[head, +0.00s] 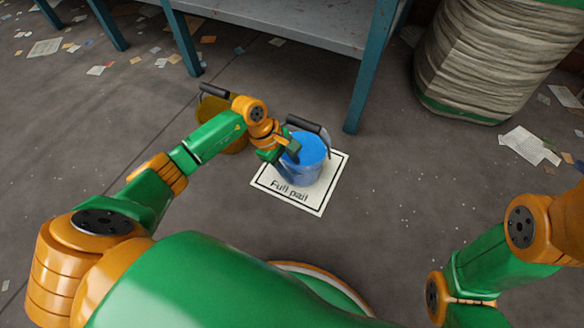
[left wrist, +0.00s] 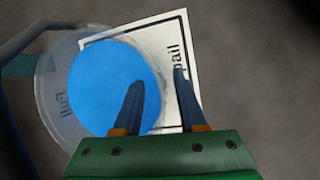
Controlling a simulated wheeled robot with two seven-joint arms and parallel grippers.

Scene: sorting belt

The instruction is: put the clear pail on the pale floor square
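The clear pail (head: 301,174) with a blue top surface stands upright on the pale floor square (head: 319,205), which has a black border and the words "Full pail". In the left wrist view the clear pail (left wrist: 60,108) overlaps part of the pale square (left wrist: 179,28). My left gripper (head: 283,148) is at the pail's left side in the head view. In the left wrist view my left gripper (left wrist: 158,80) has its fingers apart, one over the blue surface and one outside the rim, with a gap between them. My right gripper is out of view.
A yellow pail (head: 236,143) with a dark handle grip stands behind my left arm. A teal-legged table (head: 290,37) is at the back, and a large ribbed pale container (head: 480,65) stands at the back right. Scraps of paper litter the floor. Floor right of the square is clear.

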